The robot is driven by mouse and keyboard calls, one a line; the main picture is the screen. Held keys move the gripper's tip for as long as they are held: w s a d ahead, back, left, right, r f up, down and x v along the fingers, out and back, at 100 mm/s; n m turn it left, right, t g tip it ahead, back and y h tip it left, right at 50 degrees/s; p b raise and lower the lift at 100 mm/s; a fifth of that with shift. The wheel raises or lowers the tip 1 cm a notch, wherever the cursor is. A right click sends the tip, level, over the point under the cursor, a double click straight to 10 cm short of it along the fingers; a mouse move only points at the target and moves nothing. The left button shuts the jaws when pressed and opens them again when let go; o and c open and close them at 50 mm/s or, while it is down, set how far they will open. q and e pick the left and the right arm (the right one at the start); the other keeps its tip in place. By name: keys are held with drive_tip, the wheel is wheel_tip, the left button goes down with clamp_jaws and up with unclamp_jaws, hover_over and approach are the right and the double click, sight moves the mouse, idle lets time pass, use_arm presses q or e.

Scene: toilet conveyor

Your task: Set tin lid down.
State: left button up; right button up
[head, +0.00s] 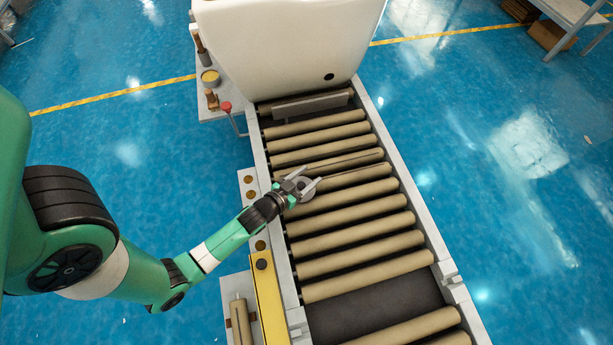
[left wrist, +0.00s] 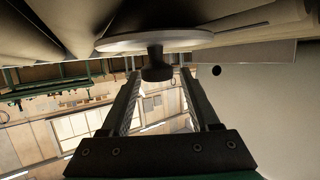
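The tin lid (head: 305,186) is a small grey disc at the left part of the roller conveyor. In the left wrist view the lid (left wrist: 180,39) is a flat round plate with a dark knob (left wrist: 157,68), close against the rollers; I cannot tell whether it rests on them. My left gripper (head: 311,175) is over the lid. Its fingers are apart on either side of the knob, with a visible gap at each side. My right gripper is not in view.
The conveyor (head: 340,240) has tan rollers and grey side rails. A large white toilet body (head: 285,45) stands at its far end. A side shelf (head: 220,110) holds a round container with yellow contents (head: 209,76) and a red-knobbed lever (head: 226,106). The nearer rollers are clear.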

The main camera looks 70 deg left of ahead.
use_arm(q)
drive_tip(key=shift+s+d+f, duration=0.1)
drive_tip(key=shift+s+f, duration=0.15)
drive_tip(key=shift+f, duration=0.5)
drive_tip(key=shift+r, duration=0.2)
drive_tip(key=shift+s+d+r+p, duration=0.2)
drive_tip(key=shift+r+p, duration=0.1)
drive_tip(key=shift+r, duration=0.2)
drive_tip(key=shift+s+d+r+p, duration=0.1)
drive_tip(key=shift+s+r+p, duration=0.15)
drive_tip(key=shift+r, duration=0.25)
drive_tip(key=b+v, duration=0.1)
drive_tip(key=v, duration=0.8)
drive_tip(key=shift+s, duration=0.15)
drive_tip(key=shift+s+d+r, duration=0.25)
drive_tip(key=shift+s+r, duration=0.1)
drive_tip(key=shift+s, duration=0.1)
drive_tip(key=shift+w, duration=0.1)
